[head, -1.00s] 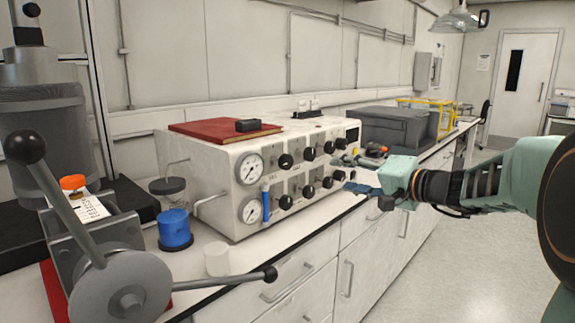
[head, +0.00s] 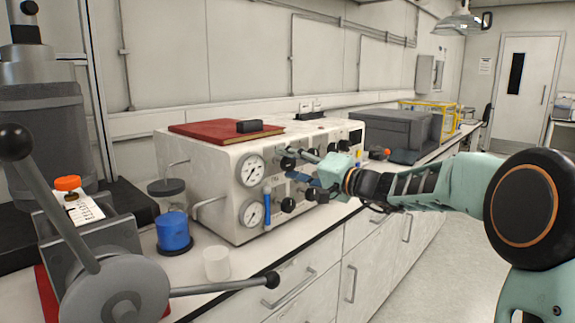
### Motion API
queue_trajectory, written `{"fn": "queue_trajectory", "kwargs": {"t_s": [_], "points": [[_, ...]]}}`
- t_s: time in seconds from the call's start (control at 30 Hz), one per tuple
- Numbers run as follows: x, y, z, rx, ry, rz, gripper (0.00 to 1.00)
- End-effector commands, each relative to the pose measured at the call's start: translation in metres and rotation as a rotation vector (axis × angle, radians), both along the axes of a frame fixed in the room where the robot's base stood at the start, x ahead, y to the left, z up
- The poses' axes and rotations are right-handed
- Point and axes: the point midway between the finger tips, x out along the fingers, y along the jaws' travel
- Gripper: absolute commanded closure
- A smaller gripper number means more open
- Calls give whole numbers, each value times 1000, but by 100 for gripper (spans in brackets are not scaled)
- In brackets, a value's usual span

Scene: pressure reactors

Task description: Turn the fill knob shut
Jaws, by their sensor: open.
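A white control box (head: 215,185) stands on the bench with two round gauges, an upper one (head: 251,170) and a lower one (head: 252,213), at the left of its front panel. Black knobs sit in two rows; an upper-left knob (head: 287,163) and a lower-left knob (head: 288,205) show. I cannot read which is the fill knob. My gripper (head: 289,164) is open in front of the panel, its fingers pointing left toward the upper-left knob. Contact cannot be told. The gripper and wrist hide several knobs to the right.
A red book (head: 225,132) with a small black block lies on the box. A blue-filled jar (head: 174,231), a white cup (head: 216,262) and a grey lever mechanism (head: 115,288) stand at left. A grey case (head: 402,133) stands behind right. The floor at right is clear.

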Motion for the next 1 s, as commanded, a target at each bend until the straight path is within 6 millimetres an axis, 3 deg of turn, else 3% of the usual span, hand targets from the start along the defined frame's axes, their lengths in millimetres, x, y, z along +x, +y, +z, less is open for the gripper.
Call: {"fn": "queue_trajectory", "kwargs": {"t_s": [0.43,0.8,1.0], "points": [[7,9,0,-1,1,0,52],[7,9,0,-1,1,0,93],[7,8,0,6,9,0,94]]}}
